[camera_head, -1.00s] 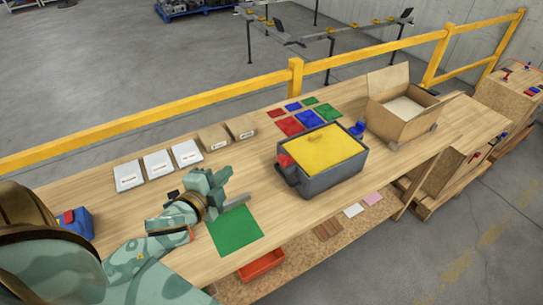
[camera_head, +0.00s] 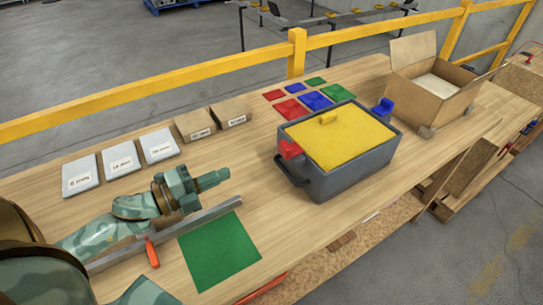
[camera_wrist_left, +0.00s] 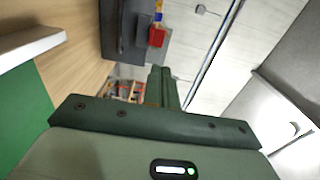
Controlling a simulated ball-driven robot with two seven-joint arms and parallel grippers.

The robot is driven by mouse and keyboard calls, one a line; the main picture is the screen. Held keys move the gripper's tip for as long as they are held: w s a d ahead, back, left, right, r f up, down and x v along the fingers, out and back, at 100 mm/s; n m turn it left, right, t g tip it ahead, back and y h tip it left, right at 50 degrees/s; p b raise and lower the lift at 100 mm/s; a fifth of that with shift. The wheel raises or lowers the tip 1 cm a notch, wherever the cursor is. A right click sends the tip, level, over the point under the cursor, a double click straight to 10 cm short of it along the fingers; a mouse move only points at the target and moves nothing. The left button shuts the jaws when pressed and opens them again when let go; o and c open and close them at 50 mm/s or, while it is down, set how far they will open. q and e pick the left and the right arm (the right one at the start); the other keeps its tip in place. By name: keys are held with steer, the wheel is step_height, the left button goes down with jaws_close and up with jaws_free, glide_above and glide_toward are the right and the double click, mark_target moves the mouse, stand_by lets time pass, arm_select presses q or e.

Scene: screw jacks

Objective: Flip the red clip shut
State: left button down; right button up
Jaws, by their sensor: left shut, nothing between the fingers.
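The red clip (camera_head: 289,149) sits at the upper left end of a grey box (camera_head: 350,177) with a yellow lid (camera_head: 340,138). In the left wrist view the red clip (camera_wrist_left: 157,37) shows beyond my fingertips, against the dark box side. I cannot tell its exact angle. My left gripper (camera_head: 224,178) is shut and empty, pointing right towards the clip end of the box, with a clear gap between. Its closed fingers also show in the left wrist view (camera_wrist_left: 163,75). My right gripper is not in view.
A blue clip (camera_head: 384,107) stands out at the box's right end. A metal bar (camera_head: 215,214) with an orange handle (camera_head: 152,252) lies below my left gripper, near a green mat (camera_head: 222,255). An open cardboard box (camera_head: 425,102) stands at right. Colored squares and cartons line the back.

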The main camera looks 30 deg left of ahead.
arm_select(q)
steer(key=shift+r, duration=0.1)
glide_toward(282, 149)
steer(key=x, duration=0.7)
steer(key=shift+s, duration=0.1)
stand_by(0.3)
